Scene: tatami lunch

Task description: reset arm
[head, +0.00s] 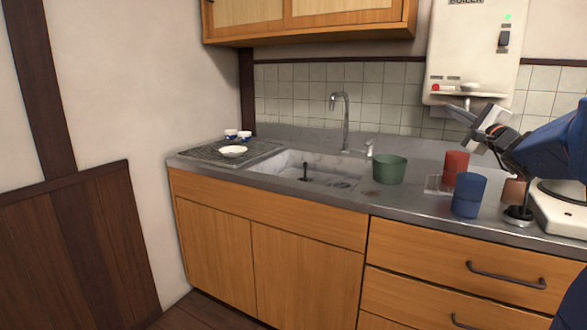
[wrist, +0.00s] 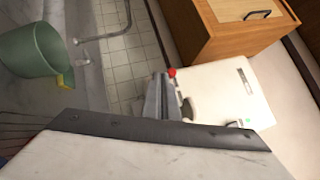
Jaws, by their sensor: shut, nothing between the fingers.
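My gripper (head: 456,118) is at the right in the head view, held in the air above the counter and in front of the white boiler. It is shut and empty. In the wrist view its fingers (wrist: 160,95) point toward the boiler, and its pale body fills the bottom. My blue arm reaches in from the right edge of the head view. The gripper is above the red cup (head: 455,164) and blue cup (head: 468,194), touching neither.
A green tub (head: 389,170) stands beside the sink (head: 285,165) and tap (head: 345,115). White bowls (head: 233,151) sit on the drainboard at left. Open floor lies in front.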

